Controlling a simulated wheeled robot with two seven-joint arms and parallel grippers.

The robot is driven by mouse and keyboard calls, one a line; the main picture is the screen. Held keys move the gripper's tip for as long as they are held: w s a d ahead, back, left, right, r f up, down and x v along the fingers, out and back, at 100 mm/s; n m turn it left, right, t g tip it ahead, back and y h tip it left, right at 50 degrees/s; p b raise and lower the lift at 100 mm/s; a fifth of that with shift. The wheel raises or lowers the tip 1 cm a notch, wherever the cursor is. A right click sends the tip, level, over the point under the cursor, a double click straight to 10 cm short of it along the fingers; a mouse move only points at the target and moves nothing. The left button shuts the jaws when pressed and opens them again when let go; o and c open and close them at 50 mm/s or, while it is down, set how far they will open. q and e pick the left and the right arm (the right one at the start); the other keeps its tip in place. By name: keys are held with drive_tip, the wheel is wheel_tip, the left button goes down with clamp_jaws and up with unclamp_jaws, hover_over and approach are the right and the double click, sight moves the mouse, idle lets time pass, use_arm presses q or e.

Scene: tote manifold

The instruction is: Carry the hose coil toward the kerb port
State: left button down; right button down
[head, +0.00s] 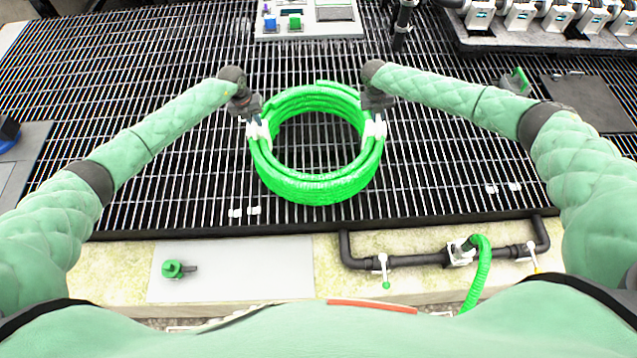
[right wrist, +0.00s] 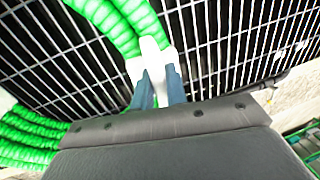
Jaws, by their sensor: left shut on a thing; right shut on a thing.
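The hose coil (head: 312,190) is a bright green ring of several stacked loops, over the dark metal grating in the middle of the head view. My left gripper (head: 257,128) is shut on the coil's left side at a white band. My right gripper (head: 375,126) is shut on its right side at another white band. In the right wrist view my right gripper's blue-grey fingers (right wrist: 160,85) close on the white band, with green hose (right wrist: 112,22) beyond. The kerb pipe (head: 415,261) is dark, with a white fitting (head: 460,252) and a green hose (head: 481,270) rising from it.
A pale kerb (head: 110,275) runs along the near edge, with a light plate (head: 230,270) bearing a green fitting (head: 173,269). White-handled valves (head: 382,264) sit on the pipe. A control box (head: 308,20) and a row of white connectors (head: 520,15) stand at the back. Open grating (head: 450,170) lies right of the coil.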

use_arm(q)
drive_tip(key=shift+f+b, duration=0.45)
drive_tip(key=shift+f, duration=0.1)
use_arm(e)
drive_tip(key=shift+f, duration=0.55)
use_arm(q)
drive_tip(key=c, duration=1.4)
unclamp_jaws()
drive_tip(key=shift+r, duration=0.1)
use_arm(e)
drive_tip(key=c, duration=1.4)
unclamp_jaws()
drive_tip(key=shift+r, duration=0.1)
use_arm(q)
wheel_tip(320, 180, up, 12)
drive_tip(key=a, duration=0.2)
drive_tip(key=shift+a, duration=0.2)
use_arm(e)
wheel_tip(320, 180, up, 12)
drive_tip(key=a, duration=0.2)
drive_tip(key=shift+a, duration=0.15)
use_arm(q)
drive_tip(key=shift+f, duration=0.2)
use_arm(e)
drive_tip(key=shift+f, duration=0.2)
